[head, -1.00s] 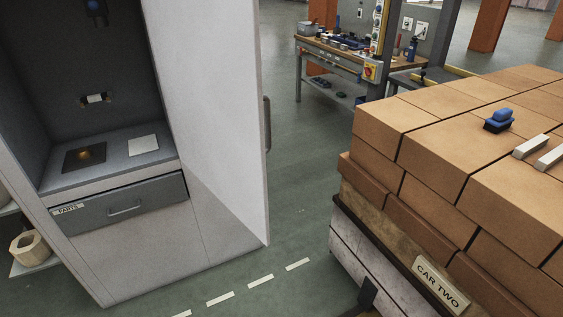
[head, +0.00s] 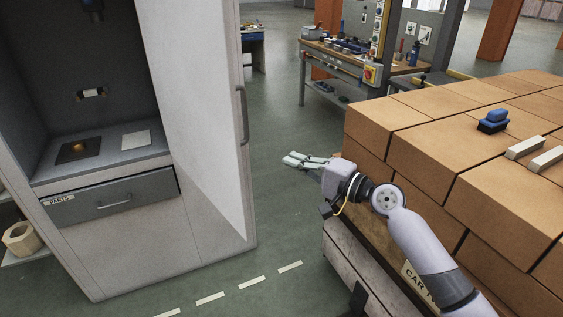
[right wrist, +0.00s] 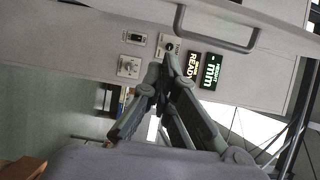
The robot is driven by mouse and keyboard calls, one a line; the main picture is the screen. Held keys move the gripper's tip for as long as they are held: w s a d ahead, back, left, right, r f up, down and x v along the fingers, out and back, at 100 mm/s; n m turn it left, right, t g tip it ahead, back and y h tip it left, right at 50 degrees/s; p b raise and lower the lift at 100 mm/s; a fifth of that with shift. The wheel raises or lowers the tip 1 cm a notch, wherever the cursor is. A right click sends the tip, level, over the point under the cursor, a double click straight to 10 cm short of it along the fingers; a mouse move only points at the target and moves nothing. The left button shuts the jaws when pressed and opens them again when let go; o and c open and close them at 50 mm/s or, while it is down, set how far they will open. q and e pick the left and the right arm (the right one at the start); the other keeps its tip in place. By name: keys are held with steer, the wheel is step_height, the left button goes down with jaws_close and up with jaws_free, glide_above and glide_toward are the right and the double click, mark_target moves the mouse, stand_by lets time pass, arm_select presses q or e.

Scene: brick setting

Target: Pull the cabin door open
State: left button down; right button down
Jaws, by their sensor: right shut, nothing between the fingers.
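The cabin (head: 160,245) is a tall pale grey cabinet at the left of the head view, its recess facing the camera. A broad white panel (head: 188,75) stands at its right side. A dark vertical handle (head: 242,115) sits on that panel's far edge. I cannot tell how far the door stands open. My right gripper (head: 292,160) is shut and empty, right of and apart from the handle. In the right wrist view its fingers (right wrist: 167,72) point towards a grey panel (right wrist: 90,30) with a bar handle (right wrist: 212,38), without visibly holding it. My left gripper is not in view.
A stack of brown blocks (head: 420,150) on a car stands close to my right arm. A workbench (head: 340,65) is behind. The green floor (head: 285,220) between cabin and stack is clear.

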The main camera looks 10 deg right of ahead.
steer(key=w+a+p, duration=0.3)
steer(key=a+p, duration=0.1)
steer(key=a, duration=0.5)
steer(key=shift+w+a, duration=0.3)
steer(key=shift+w, duration=0.1)
steer(key=shift+w+f, duration=0.1)
steer(key=shift+a+p, duration=0.1)
steer(key=shift+p, duration=0.2)
